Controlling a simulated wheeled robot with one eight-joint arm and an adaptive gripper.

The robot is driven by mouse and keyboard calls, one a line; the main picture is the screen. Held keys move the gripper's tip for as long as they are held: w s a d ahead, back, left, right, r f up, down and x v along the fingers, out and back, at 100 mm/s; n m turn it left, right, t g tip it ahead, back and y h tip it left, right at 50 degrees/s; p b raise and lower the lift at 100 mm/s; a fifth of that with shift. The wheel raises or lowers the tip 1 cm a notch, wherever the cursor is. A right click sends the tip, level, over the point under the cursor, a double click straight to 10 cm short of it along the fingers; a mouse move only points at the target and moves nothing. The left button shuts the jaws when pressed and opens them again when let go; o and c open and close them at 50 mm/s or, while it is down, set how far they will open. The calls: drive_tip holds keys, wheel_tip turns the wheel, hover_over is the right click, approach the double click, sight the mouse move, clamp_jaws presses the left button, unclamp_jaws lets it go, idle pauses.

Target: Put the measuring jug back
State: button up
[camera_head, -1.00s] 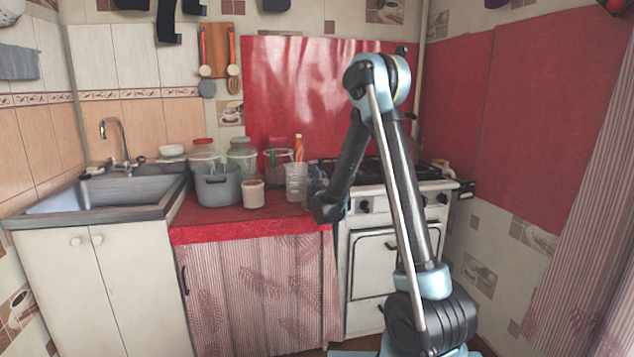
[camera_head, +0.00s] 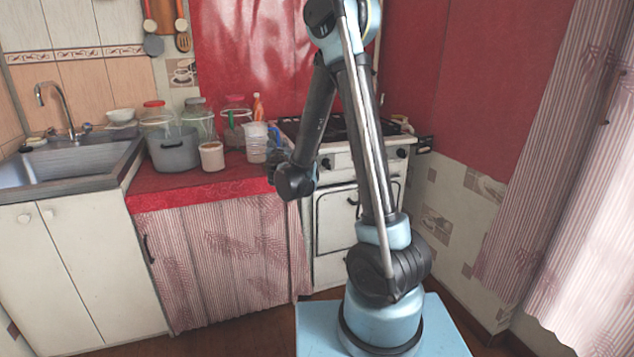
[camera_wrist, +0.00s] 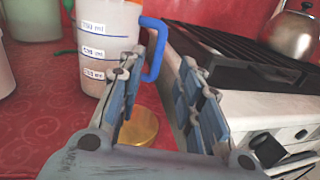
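The measuring jug (camera_head: 256,143) is a clear, whitish jug with a blue handle, upright on the red counter (camera_head: 160,196) beside the stove. In the wrist view the jug (camera_wrist: 100,50) shows ml marks, and its blue handle (camera_wrist: 155,48) lies just ahead of my fingers. My gripper (camera_wrist: 168,70) is open, with one finger by the jug's wall and the other to the right of the handle. I cannot tell whether the fingers touch the jug. In the head view my gripper (camera_head: 279,152) is small and partly hidden by my arm.
A grey pot (camera_head: 174,151), a pinkish cup (camera_head: 212,156) and several lidded jars stand left of the jug. The stove (camera_head: 330,160) is close on the right, with a kettle (camera_wrist: 292,38) on it. A gold round lid (camera_wrist: 141,127) lies below my fingers.

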drive_tip(key=s+d+m+g+h, duration=0.3)
drive_tip(key=s+d+m, duration=0.2)
drive_tip(key=d+m, duration=0.45)
drive_tip(key=s+d+m+g+h, duration=0.3)
drive_tip(key=s+d+m, duration=0.3)
drive_tip(key=d, duration=0.7)
drive_tip(key=s+d+f+m+g+y, duration=0.1)
drive_tip(key=s+d+f+m+g, duration=0.25)
drive_tip(key=s+m, duration=0.5)
drive_tip(key=s+d+f+m+g, duration=0.3)
drive_tip(key=s+d+m, duration=0.15)
drive_tip(key=s, duration=0.65)
drive_tip(key=s+a+f+m+g+y, duration=0.1)
drive_tip(key=s+a+f+m+y, duration=0.1)
drive_tip(key=s+m, duration=0.2)
drive_tip(key=s+a+f+m+g+y, duration=0.2)
drive_tip(key=s+a+m, duration=0.1)
drive_tip(key=s, duration=0.6)
drive_tip(key=shift+s+f+m, duration=0.25)
drive_tip(key=shift+f+m, duration=0.1)
drive_tip(key=shift+f, duration=0.05)
